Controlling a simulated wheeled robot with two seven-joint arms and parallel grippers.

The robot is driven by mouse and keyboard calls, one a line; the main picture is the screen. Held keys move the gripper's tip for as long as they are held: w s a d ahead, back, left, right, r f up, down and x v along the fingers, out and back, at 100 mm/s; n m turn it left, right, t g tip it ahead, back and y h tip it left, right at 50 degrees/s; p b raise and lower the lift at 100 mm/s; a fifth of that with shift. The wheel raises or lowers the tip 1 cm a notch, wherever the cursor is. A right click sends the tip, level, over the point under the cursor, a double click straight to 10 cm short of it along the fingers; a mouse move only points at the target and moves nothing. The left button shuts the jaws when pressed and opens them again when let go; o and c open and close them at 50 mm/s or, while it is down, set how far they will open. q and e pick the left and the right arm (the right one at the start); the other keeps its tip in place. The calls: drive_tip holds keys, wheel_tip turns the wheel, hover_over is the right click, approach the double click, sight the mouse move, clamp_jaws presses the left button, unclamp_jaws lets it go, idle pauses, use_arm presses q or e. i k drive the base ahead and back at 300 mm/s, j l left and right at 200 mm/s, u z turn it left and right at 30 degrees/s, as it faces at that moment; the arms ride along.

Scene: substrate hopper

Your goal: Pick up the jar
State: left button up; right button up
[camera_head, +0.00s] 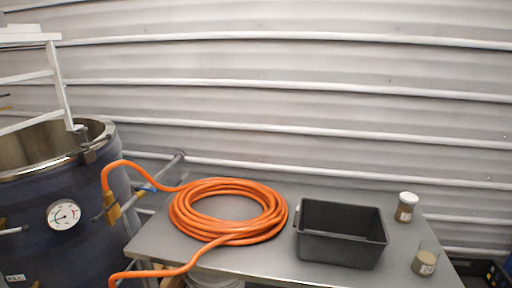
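A small jar (406,207) with a white lid and brownish contents stands upright on the grey table (270,262), right of the black bin. A second clear container (426,259), a glass or beaker with beige contents and a label, stands nearer the table's front right corner. It shows no lid. Neither of my grippers is in view.
A black open bin (340,247) and a coiled orange hose (178,213) take up much of the table. The hose runs left to a dark vat (35,215) with a gauge (63,214). A corrugated wall stands behind.

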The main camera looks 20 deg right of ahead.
sight(428, 254)
drive_tip(key=z, duration=1.75)
